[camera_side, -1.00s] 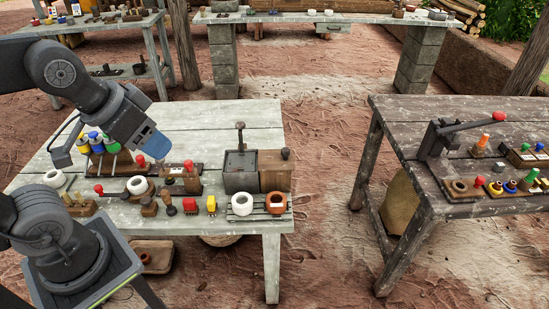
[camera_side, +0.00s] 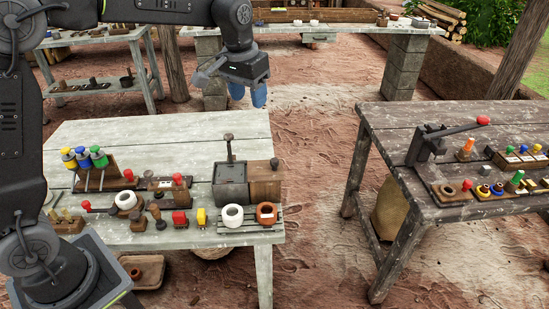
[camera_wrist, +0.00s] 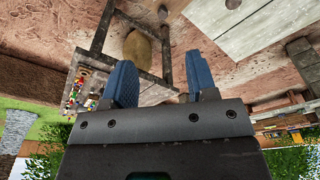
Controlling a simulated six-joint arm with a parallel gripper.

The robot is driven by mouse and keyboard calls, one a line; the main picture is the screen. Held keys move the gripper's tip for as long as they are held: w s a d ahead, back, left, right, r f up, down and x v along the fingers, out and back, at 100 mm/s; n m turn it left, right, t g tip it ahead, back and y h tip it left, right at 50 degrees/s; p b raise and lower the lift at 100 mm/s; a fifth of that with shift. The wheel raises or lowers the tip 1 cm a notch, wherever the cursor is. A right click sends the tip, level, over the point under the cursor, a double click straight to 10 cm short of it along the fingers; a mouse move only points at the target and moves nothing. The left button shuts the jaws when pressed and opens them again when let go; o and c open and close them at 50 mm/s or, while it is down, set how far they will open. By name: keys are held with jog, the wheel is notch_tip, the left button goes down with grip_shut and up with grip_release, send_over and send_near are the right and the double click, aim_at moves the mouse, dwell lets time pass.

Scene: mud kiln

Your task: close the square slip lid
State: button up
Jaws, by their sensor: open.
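A dark grey square box (camera_side: 230,190) stands at the right end of the pale table. Its top shows a grey square face inside a rim, and a dark upright rod with a knob (camera_side: 229,146) rises at its back edge. I cannot tell how the square lid sits. A wooden box (camera_side: 264,185) with a dark knob stands against its right side. My gripper (camera_side: 247,96), with blue fingertips, is high above and beyond the boxes, clear of the table. In the wrist view my gripper (camera_wrist: 162,82) is open and empty, its two blue fingers well apart.
A dark table (camera_side: 385,117) with a lever stands at right. The pale table's back is clear.

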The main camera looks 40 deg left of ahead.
jog(key=g, duration=0.2)
send_over(274, 159)
notch_tip(274, 159, down, 10)
jog(key=r, duration=0.1)
notch_tip(274, 159, down, 15)
jog(key=shift+d+r, duration=0.15)
grip_shut()
